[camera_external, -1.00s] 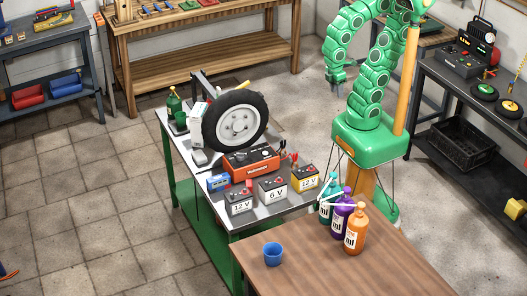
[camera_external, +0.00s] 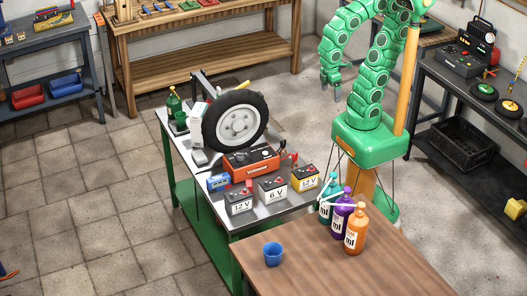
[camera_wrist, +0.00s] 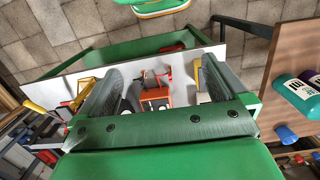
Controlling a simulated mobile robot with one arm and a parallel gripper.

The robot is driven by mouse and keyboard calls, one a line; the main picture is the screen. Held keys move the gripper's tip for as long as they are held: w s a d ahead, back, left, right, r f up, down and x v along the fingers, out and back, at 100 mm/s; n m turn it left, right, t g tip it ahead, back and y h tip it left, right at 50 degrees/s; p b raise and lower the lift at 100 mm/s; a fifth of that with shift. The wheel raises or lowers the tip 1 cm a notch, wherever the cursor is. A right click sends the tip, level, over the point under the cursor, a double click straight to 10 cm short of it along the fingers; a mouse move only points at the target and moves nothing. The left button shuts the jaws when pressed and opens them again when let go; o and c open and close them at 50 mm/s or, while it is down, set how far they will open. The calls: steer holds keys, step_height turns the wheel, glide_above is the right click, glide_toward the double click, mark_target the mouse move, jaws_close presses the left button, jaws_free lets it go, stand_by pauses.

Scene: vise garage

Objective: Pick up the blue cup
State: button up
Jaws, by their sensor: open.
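The blue cup (camera_external: 273,254) stands upright on the brown wooden table at the bottom of the external view, left of the bottles. In the wrist view a small blue shape (camera_wrist: 286,134) shows at the right edge of the picture; I cannot tell for sure that it is the cup. My gripper (camera_external: 331,86) hangs fingers down, high up and far behind the cup, to the right of the tyre. In the wrist view my gripper (camera_wrist: 157,85) is open, its two dark fingers wide apart with nothing held between them.
Teal, purple (camera_external: 341,219) and orange (camera_external: 355,232) bottles stand right of the cup. The adjoining metal-topped green bench holds a tyre (camera_external: 235,122), an orange charger (camera_external: 251,161) and batteries (camera_external: 272,190). The wooden tabletop (camera_external: 390,275) is clear in front.

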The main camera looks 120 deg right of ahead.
steer(key=w+d+r+t+h, duration=0.1)
steer(key=w+t, duration=0.3)
steer(key=w, duration=1.4)
steer(key=w+d+r+t+h, duration=0.1)
steer(key=w+t+h, duration=0.15)
steer(key=w, duration=1.45)
steer(key=w+a+f+n+t+y, duration=0.15)
steer(key=w+a, duration=0.25)
steer(key=w, duration=0.4)
steer(key=w+a+f+n+t+y, duration=0.1)
steer(key=w+a+n+t, duration=0.15)
steer(key=w, duration=0.65)
steer(key=w+a+f+n+t+y, duration=0.1)
steer(key=w+a+f+y, duration=0.15)
steer(key=a, duration=0.25)
steer(key=w+a+f+n+t+y, duration=0.1)
steer(key=w+a, duration=0.3)
steer(key=a, duration=0.2)
steer(key=n+g+y, duration=0.6)
steer(key=n+y, duration=0.2)
steer(key=y, duration=0.2)
glide_toward(274, 259)
steer(key=shift+a+f, duration=0.2)
steer(key=shift+a, duration=0.05)
steer(key=shift+x, duration=2.05)
steer(key=shift+w+a+f, duration=0.35)
steer(key=shift+a+f, duration=0.1)
steer(key=shift+a, duration=0.1)
steer(key=shift+x, duration=1.05)
